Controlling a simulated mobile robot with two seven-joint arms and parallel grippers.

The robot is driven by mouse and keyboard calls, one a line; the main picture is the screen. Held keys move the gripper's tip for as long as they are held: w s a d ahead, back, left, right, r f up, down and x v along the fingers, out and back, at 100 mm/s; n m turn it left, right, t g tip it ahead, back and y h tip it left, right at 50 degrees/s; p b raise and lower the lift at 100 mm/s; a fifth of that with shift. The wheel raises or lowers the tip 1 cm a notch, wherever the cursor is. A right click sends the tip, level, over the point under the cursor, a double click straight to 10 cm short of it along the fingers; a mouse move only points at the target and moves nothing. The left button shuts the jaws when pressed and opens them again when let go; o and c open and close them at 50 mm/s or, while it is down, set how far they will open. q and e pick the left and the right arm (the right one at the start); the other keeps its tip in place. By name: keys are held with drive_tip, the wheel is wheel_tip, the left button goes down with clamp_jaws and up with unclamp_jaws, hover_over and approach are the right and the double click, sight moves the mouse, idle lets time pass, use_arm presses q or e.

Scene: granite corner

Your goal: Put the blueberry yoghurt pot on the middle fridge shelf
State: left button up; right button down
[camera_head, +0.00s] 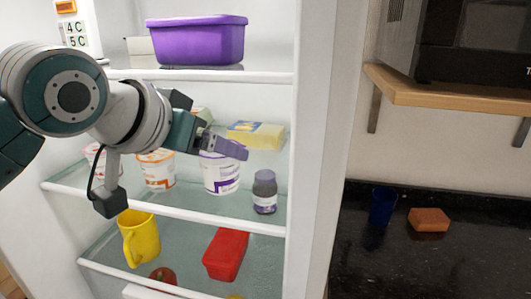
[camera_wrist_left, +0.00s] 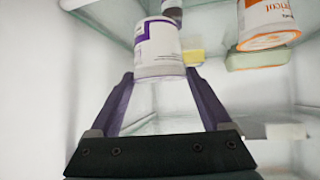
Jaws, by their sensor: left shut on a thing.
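The white yoghurt pot with the purple label (camera_head: 221,180) is upright at the middle fridge shelf (camera_head: 165,207), between an orange-labelled pot and a small dark jar. I cannot tell whether its base touches the shelf glass. My left gripper (camera_head: 228,149) reaches in from the left and is shut on the pot near its top; its purple finger hides part of the rim. In the left wrist view the pot (camera_wrist_left: 157,48) sits between the tips of both fingers (camera_wrist_left: 158,76). My right gripper is not in view.
On the middle shelf are the orange-labelled pot (camera_head: 156,171), a pale pot (camera_head: 92,158), a yellow pack (camera_head: 256,135) and the dark jar (camera_head: 264,191). A purple tub (camera_head: 195,42) is above; a yellow mug (camera_head: 139,238) and red box (camera_head: 227,254) are below.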

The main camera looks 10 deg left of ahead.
sight(225, 162)
use_arm(q)
drive_tip(key=w, duration=0.3)
drive_tip(key=shift+d, duration=0.35)
drive_tip(key=shift+f+p, duration=0.35)
drive_tip(key=shift+f, duration=1.45)
drive_tip(key=shift+s, duration=0.1)
drive_tip(key=o, duration=1.5)
drive_tip(key=shift+f, duration=0.1)
